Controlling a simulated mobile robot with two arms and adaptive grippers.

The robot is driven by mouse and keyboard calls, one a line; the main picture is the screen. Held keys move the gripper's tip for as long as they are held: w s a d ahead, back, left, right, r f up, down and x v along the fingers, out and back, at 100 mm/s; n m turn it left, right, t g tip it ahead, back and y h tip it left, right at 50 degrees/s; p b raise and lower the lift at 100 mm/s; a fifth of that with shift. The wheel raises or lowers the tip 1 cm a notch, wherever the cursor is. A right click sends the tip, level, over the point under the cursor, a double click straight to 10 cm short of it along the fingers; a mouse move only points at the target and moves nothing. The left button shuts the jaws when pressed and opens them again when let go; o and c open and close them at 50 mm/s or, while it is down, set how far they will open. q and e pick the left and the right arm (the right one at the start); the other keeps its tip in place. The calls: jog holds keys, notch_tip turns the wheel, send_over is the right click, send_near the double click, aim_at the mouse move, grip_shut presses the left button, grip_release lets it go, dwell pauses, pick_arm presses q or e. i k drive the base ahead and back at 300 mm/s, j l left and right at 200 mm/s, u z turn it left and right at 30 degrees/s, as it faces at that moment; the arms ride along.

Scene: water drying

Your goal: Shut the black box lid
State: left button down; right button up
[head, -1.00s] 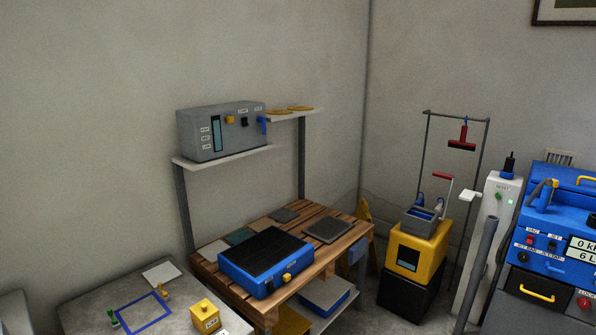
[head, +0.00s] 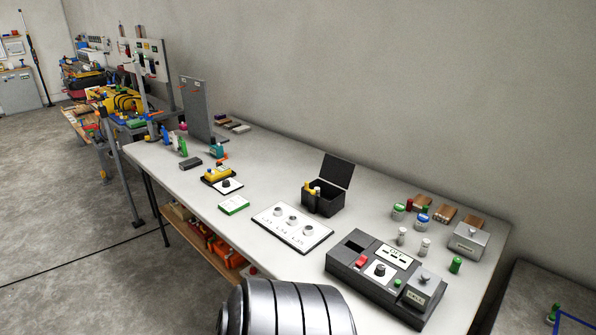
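The small black box (head: 322,202) stands on the long white table, toward its back middle. Its black lid (head: 338,171) is raised, tilted up and back from the box. A yellow item (head: 308,189) and a pale item stick up inside the box. Neither of my grippers shows in the head view. A ribbed dark metallic part, likely of my own arm, fills the bottom middle, in front of the table.
The white table (head: 262,160) also holds a white panel with round sockets (head: 291,226) in front of the box. A black device (head: 384,281) is at right front, with small bottles (head: 424,247) behind it. A grey upright panel (head: 196,108) stands at left.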

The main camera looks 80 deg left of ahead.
aim_at(337, 171)
jog(key=u, duration=2.45)
